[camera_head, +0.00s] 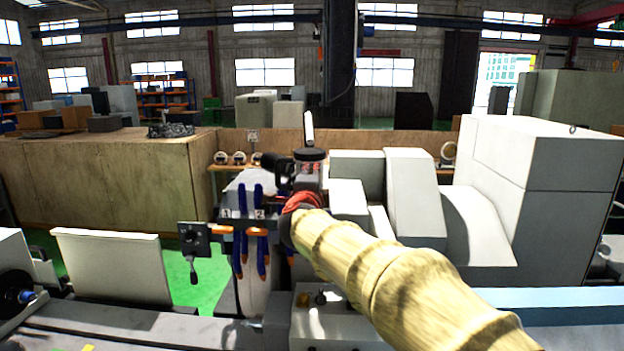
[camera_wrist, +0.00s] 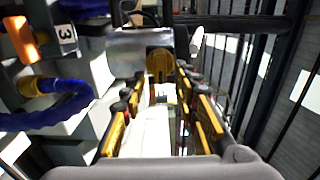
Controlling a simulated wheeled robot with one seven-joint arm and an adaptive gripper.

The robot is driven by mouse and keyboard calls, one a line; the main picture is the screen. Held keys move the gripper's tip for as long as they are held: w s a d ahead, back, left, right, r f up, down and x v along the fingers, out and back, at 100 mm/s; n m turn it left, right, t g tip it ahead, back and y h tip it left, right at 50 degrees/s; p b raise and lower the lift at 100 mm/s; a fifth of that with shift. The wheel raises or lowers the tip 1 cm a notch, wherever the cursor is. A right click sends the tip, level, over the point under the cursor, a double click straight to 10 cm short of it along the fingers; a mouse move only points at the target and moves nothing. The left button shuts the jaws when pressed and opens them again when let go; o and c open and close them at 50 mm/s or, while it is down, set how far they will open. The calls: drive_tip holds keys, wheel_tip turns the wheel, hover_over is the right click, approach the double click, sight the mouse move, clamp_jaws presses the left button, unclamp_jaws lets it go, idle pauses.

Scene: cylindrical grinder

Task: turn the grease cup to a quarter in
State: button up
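A round brass-coloured cap, which looks like the grease cup (camera_wrist: 160,65), shows in the wrist view just beyond and between my fingertips. My gripper (camera_wrist: 160,82) has its two yellow-and-black fingers spread, one on each side of the line to the cap. Small gaps seem to show beside the cap, so I see no clear grip on it. In the head view my gripper (camera_head: 287,172) is at the machine's wheel head, partly hidden by my red wrist and sleeved arm. I cannot make out the cup in that view.
Grey machine housings (camera_head: 412,195) stand close on the right. A lever box (camera_head: 194,240) is at left.

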drive_tip(key=shift+s, duration=0.15)
drive_tip(key=s, duration=1.1)
drive_tip(key=shift+s+a, duration=0.2)
drive_tip(key=shift+s, duration=0.15)
